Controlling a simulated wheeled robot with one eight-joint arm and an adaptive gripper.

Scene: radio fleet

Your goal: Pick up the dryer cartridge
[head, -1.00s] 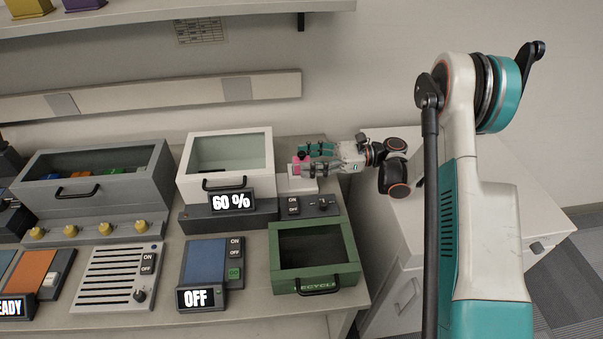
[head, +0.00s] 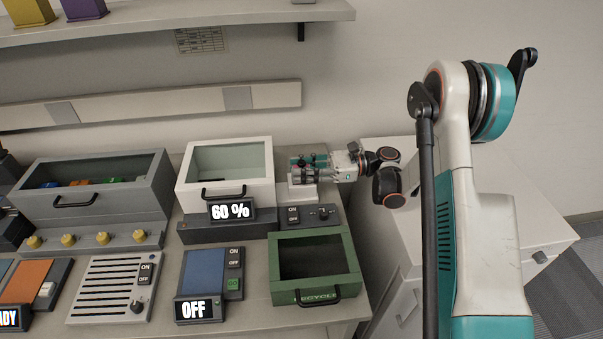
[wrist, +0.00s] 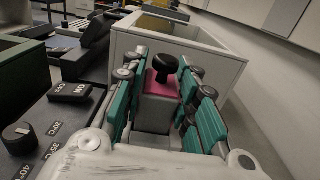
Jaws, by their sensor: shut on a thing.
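The dryer cartridge is a pink block (wrist: 160,86) with a black knob on top, seen in the wrist view between my gripper's teal fingers. My gripper (wrist: 162,95) is shut on it, with a finger on each side. In the head view my gripper (head: 306,170) is right of the white dryer box, above a small white stand (head: 302,192), and hides the cartridge. A pale grey block (wrist: 155,113) shows directly below the pink part; I cannot tell whether the cartridge is clear of the stand.
The white box (head: 226,152) with a glass top and "60 %" display stands close left of my gripper. An ON/OFF panel with a dial (head: 311,215) and the green recycle bin (head: 273,285) lie in front. A white cabinet (head: 480,225) is at the right.

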